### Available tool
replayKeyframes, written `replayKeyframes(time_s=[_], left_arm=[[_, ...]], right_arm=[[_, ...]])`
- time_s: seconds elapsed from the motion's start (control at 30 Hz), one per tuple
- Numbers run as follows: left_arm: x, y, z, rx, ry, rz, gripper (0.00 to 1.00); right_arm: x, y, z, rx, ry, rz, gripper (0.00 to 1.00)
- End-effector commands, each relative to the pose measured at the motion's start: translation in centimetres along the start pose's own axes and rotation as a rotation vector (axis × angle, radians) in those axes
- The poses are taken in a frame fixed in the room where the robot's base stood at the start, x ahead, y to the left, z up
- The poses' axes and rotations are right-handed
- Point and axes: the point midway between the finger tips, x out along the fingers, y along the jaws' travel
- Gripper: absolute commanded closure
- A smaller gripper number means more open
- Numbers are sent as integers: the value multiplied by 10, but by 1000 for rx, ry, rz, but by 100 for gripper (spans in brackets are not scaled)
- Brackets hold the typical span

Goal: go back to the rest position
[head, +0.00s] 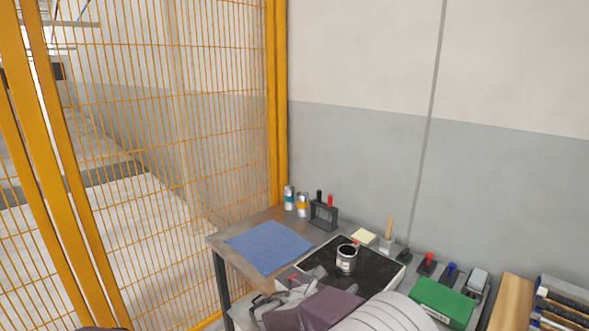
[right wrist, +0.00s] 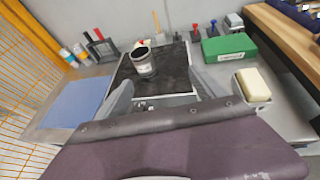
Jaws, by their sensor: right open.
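My right gripper (head: 292,286) is over the front of the workbench at the bottom of the head view, open, with nothing seen between its fingers. My purple-grey wrist hides part of it. The tin also shows in the right wrist view (right wrist: 145,67). My left gripper is not in view.
A blue cloth (head: 268,247) lies left on the bench. Behind are small cans (head: 302,205) and a rack with black and red handles (head: 323,216). A green box (head: 442,303) stands right. A yellow mesh fence (head: 180,130) borders the left; a wall is behind.

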Motion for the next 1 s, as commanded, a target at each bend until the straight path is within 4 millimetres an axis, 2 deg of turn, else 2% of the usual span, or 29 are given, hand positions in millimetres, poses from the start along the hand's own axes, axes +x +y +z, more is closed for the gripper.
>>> replayKeyframes(time_s=[0.03,0.17,0.27,0.33,0.4,0.47,0.5,0.57,0.63,0.7,0.8,0.9,1.0], left_arm=[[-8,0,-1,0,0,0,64],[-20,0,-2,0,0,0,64],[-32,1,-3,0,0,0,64],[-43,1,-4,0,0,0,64],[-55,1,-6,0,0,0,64],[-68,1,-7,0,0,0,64],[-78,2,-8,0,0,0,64],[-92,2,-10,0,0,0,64],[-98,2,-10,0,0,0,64],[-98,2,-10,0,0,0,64],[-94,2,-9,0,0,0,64],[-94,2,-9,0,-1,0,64],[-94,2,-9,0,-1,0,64]], right_arm=[[3,-9,15,17,-4,-19,20],[13,-46,42,72,7,-100,20],[18,-87,56,138,49,-194,20],[19,-123,60,212,103,-277,20],[13,-164,57,330,176,-378,20],[-2,-205,47,496,265,-496,20],[-18,-232,34,649,332,-591,20],[-53,-260,6,951,437,-757,20],[-90,-266,-30,1308,517,-938,20],[-117,-256,-59,1615,552,-1095,20],[-137,-235,-88,1936,546,-1274,20],[-136,-218,-91,2165,503,-1359,20],[-133,-215,-90,2215,479,-1371,20]])
